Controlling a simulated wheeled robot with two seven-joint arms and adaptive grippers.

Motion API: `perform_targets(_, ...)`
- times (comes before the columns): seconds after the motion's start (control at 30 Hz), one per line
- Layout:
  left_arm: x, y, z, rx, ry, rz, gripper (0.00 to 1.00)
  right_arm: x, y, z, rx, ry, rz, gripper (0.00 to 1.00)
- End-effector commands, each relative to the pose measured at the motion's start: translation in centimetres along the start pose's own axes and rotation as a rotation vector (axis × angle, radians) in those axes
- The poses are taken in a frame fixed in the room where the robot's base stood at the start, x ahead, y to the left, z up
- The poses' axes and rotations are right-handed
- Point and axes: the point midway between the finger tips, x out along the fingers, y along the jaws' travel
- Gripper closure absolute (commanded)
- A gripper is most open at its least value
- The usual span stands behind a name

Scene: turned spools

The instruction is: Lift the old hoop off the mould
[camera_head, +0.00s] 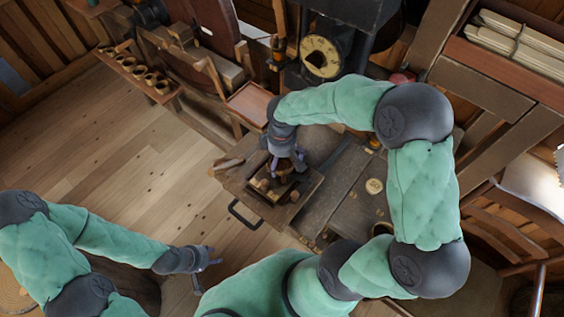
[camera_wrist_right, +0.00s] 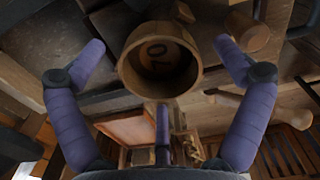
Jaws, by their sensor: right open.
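In the right wrist view a round wooden piece (camera_wrist_right: 160,58), open at the near end with dark figures inside, sits between the spread fingers of my right gripper (camera_head: 287,163). The fingers stand apart from its sides, with a gap on both sides. I cannot tell whether this piece is the hoop, the mould or both together. In the head view my right gripper is above a small wooden tray (camera_head: 309,182) on the bench and partly hides what is there. My left gripper (camera_head: 208,264) is empty, fingers spread, over the floor at lower left.
The workbench (camera_head: 333,207) has a dark handle (camera_head: 243,215) at its front. A reddish tray (camera_head: 250,103) lies beyond it, and a round dial (camera_head: 320,57) stands at the back. A pale disc (camera_head: 374,186) lies on the bench. The plank floor (camera_head: 130,150) at left is clear.

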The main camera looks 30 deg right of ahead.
Motion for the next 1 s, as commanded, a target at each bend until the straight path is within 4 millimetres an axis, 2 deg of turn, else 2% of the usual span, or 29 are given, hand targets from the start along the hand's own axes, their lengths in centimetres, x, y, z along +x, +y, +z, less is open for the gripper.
perform_targets(0.13, 0.0, 0.0, 0.0, 0.0, 0.0, 0.0, 0.6, 0.0, 0.0, 0.0, 0.0, 0.0, 0.0, 0.01)
perform_targets(0.2, 0.0, 0.0, 0.0, 0.0, 0.0, 0.0, 0.6, -0.1, 0.0, 0.0, 0.0, 0.0, 0.0, 0.15)
perform_targets(0.37, 0.0, 0.0, 0.0, 0.0, 0.0, 0.0, 0.6, -0.1, 0.0, 0.0, 0.001, 0.0, 0.0, 0.41)
perform_targets(0.77, 0.0, 0.0, 0.0, 0.0, 0.0, 0.0, 0.6, -0.2, 0.0, 0.0, 0.001, 0.0, 0.0, 0.41)
perform_targets(1.0, -0.2, 0.1, 0.0, 0.0, 0.0, 0.0, 0.6, -1.9, 0.0, -0.1, 0.001, 0.003, 0.001, 0.41)
